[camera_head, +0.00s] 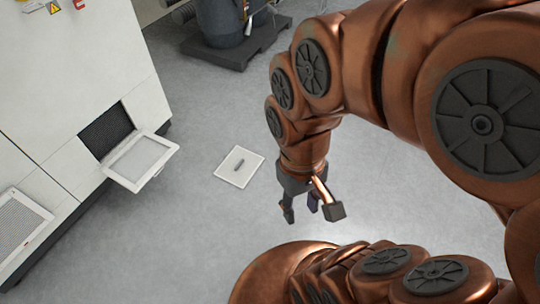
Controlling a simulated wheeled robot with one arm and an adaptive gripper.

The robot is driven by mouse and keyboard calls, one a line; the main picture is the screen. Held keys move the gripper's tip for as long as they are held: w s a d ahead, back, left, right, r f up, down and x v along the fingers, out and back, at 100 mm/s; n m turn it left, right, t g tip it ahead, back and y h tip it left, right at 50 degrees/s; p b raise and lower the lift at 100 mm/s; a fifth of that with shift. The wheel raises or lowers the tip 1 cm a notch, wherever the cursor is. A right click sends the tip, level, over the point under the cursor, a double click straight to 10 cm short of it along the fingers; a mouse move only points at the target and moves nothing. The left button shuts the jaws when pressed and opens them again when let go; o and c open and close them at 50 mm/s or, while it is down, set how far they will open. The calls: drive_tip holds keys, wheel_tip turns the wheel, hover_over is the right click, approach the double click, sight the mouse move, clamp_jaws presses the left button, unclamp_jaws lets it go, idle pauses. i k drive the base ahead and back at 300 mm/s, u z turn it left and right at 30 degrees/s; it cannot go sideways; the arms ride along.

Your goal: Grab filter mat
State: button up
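A flat white square (239,166), which may be the filter mat, lies on the grey floor with a small dark bar (238,165) on top. A dark grey textured surface (106,131) shows in an opening low in the white cabinet; I cannot tell whether it is a mat. A white framed grille cover (142,160) hangs swung out below that opening. My gripper (311,211) points down with its fingers spread, empty, to the right of the white square and apart from it. Its height above the floor is hard to judge.
The tall white cabinet (70,75) fills the left side. A second grille cover (18,225) sits at the lower left. A dark tank (228,25) on a base stands at the back. The floor (170,230) between cabinet and gripper is otherwise clear.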

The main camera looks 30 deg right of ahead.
sight(240, 166)
drive_tip(key=z, duration=0.95)
drive_tip(key=i, duration=1.9)
drive_tip(key=u, duration=3.7)
